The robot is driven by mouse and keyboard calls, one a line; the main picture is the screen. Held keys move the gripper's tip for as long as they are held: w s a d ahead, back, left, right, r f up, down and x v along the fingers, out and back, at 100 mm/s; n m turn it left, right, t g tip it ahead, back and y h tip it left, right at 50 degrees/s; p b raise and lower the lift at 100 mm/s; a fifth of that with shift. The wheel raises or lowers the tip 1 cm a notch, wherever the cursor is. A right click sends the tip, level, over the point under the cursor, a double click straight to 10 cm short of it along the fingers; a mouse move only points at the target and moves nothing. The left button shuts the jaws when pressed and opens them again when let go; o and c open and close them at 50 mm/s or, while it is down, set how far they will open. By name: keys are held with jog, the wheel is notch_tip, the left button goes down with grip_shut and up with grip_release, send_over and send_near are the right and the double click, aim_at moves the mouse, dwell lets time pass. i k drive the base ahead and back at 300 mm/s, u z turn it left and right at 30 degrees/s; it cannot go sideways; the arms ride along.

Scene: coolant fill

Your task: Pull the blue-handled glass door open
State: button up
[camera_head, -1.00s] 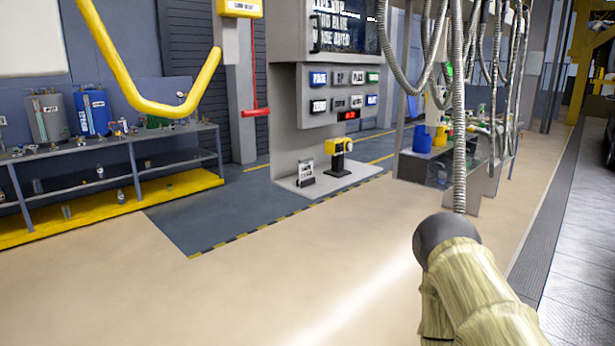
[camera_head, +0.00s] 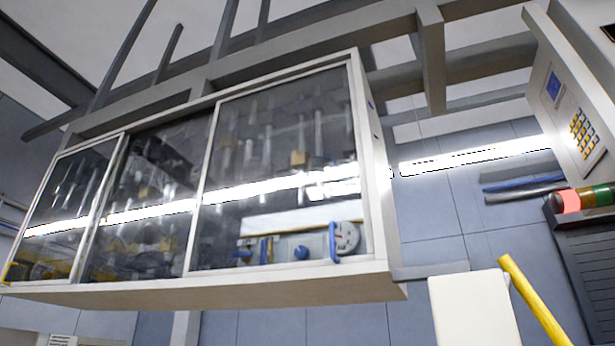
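A long white-framed glass cabinet (camera_head: 345,277) hangs high in the left and middle of the head view, seen from below. Its right glass door (camera_head: 270,130) has a small upright blue handle (camera_head: 333,242) near its lower right corner. This door appears shut. A round pale dial (camera_head: 348,236) and blue-topped parts show behind the glass beside the handle. Reflections partly hide the contents. My gripper is not in view.
Left of the door are more glass panels (camera_head: 150,200) of the same cabinet. A keypad panel (camera_head: 575,110) stands at the upper right, above a red and green lamp (camera_head: 585,198). A yellow bar (camera_head: 533,300) and a white block (camera_head: 473,310) are at the lower right. Grey beams run overhead.

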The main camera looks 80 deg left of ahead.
aim_at(370, 256)
jog(key=k, duration=0.5)
jog(key=u, duration=2.35)
